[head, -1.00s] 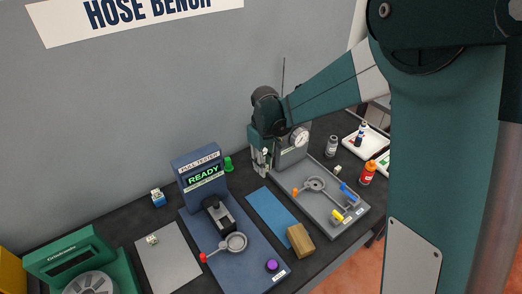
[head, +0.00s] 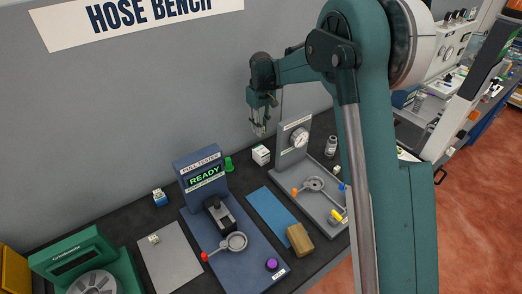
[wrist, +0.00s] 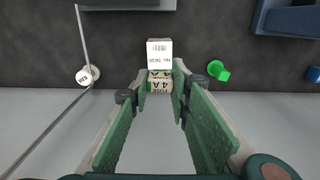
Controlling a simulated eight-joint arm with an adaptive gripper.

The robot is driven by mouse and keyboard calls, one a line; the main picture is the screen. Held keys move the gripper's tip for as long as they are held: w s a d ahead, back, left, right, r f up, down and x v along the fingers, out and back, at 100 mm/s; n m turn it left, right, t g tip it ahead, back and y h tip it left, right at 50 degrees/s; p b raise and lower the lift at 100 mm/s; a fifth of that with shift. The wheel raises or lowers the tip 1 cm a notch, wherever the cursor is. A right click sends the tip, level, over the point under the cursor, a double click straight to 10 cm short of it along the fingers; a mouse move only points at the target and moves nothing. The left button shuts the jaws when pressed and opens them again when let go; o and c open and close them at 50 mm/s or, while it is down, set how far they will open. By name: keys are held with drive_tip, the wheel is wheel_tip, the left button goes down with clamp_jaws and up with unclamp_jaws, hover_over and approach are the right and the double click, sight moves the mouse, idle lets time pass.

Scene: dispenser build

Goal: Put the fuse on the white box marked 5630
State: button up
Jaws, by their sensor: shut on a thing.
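My gripper (head: 259,128) hangs in the air near the wall, above the back of the bench. The white box (head: 261,155) stands on the bench below my gripper, left of the gauge stand. In the wrist view the box (wrist: 159,54) shows the marking No. 5630, just beyond the fuse. In the head view there is a gap between my fingertips and the box. The fuse is too small to make out there.
A green item (head: 228,163) and the pull tester (head: 200,172) stand left of the box. The gauge stand (head: 295,140) is close on its right, with a bottle (head: 331,146) further right. The grey wall is close behind. A blue mat (head: 272,215) lies in front.

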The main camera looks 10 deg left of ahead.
idle(0.4)
hover_over(261, 150)
drive_tip(key=shift+w+f, duration=0.15)
drive_tip(key=shift+f, duration=2.95)
drive_tip(key=shift+f, duration=0.1)
drive_tip(key=shift+f, duration=1.75)
drive_tip(key=shift+f, duration=0.15)
drive_tip(key=o, duration=0.7)
drive_tip(key=shift+o, duration=0.2)
wheel_tip(261, 150, up, 12)
drive_tip(key=shift+r, duration=0.15)
